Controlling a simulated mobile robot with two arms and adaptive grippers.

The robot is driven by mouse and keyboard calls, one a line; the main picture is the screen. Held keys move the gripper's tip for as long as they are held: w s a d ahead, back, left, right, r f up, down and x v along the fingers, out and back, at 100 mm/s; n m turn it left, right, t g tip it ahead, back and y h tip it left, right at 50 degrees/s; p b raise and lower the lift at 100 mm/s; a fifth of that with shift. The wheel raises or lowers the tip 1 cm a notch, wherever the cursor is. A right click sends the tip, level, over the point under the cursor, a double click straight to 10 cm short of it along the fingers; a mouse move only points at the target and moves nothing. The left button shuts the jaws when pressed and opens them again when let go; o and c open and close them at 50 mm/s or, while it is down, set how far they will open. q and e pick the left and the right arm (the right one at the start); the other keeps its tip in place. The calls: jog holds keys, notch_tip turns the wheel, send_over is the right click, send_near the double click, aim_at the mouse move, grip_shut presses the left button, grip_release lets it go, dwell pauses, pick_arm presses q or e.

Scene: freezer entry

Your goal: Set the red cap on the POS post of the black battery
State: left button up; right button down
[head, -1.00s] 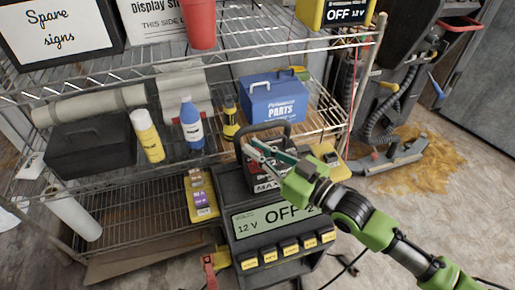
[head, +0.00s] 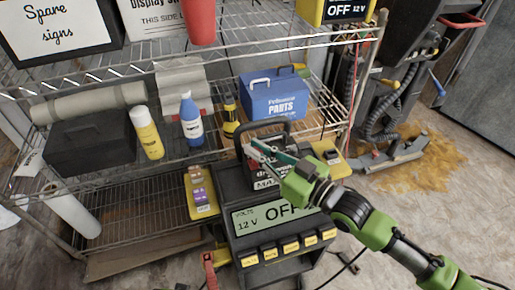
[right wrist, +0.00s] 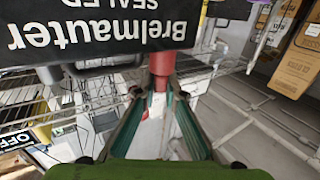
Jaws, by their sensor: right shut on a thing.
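The black battery (head: 282,140) with its carry handle stands on the dark charger unit, its front partly hidden by my right gripper. In the right wrist view its label (right wrist: 110,35) appears upside down across the top. My right gripper (head: 254,148) is at the battery's upper part in the head view. In the right wrist view its fingers (right wrist: 159,92) close in on a red cap (right wrist: 161,63), which shows between the tips close against the battery's edge. I cannot tell the POS post or whether the cap touches it. My left gripper is not in view.
The charger (head: 240,244) reads OFF, 12 V. A blue parts box (head: 273,98), a blue bottle (head: 191,132) and a yellow bottle (head: 146,134) stand on the wire shelf behind. A red-handled clamp (head: 209,270) hangs at the charger's left. Open floor lies to the right.

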jog(key=c, duration=2)
grip_release()
jog(key=shift+c, duration=0.2)
jog(key=shift+s+d+f, duration=0.1)
jog(key=shift+s+d, duration=0.2)
jog(key=shift+d, duration=0.1)
jog(key=v, duration=1.1)
jog(key=shift+s+a, duration=0.1)
